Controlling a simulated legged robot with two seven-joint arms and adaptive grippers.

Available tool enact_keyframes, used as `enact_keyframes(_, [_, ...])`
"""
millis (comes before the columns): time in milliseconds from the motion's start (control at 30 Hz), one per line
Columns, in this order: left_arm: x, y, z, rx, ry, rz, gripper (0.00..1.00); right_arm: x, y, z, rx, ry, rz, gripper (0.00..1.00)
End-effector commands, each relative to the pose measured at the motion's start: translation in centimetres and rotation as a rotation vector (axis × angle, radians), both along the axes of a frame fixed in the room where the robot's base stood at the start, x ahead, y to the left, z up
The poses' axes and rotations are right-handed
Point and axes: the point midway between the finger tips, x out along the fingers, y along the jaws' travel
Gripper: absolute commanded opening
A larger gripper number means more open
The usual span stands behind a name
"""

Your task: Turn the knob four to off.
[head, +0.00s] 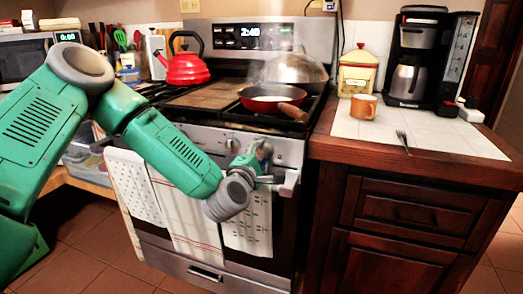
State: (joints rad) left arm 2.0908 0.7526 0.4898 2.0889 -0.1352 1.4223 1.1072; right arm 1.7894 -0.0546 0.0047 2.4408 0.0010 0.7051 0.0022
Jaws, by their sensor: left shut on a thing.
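The stove (200,135) stands in the middle, with its row of control knobs along the front panel. One knob (232,145) shows to the left of my left gripper. My left gripper (262,152) is at the right part of the knob panel, above the oven handle, and is shut on a knob there. The gripper mostly covers that knob, so its setting cannot be read. I cannot tell the knobs' numbers. My right gripper is not in view.
A red pan (272,97) with a wooden handle sits on the right burners, with steam near it. A red kettle (184,68) stands at the back left. Towels (245,225) hang from the oven door. An orange mug (363,106) and fork (403,141) are on the right counter.

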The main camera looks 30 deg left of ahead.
Motion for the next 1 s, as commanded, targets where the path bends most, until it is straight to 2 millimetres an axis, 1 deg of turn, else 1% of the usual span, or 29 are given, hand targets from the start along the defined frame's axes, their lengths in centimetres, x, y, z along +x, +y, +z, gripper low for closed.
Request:
enact_keyframes(33, [-0.1,-0.1,-0.1,0.040,0.016,-0.003,0.12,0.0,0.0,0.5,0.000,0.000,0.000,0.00])
enact_keyframes(100, [-0.1,-0.1,0.0,0.092,0.028,-0.004,0.12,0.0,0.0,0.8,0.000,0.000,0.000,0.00])
enact_keyframes(400, [-0.1,-0.2,-0.2,0.254,0.070,-0.006,0.12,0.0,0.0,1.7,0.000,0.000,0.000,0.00])
enact_keyframes(633, [-0.1,-0.2,-0.3,0.307,0.085,-0.007,0.12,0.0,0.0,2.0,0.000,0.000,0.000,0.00])
enact_keyframes(1000, [-0.1,-0.3,-0.5,0.319,0.090,-0.009,0.12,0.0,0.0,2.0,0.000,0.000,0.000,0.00])
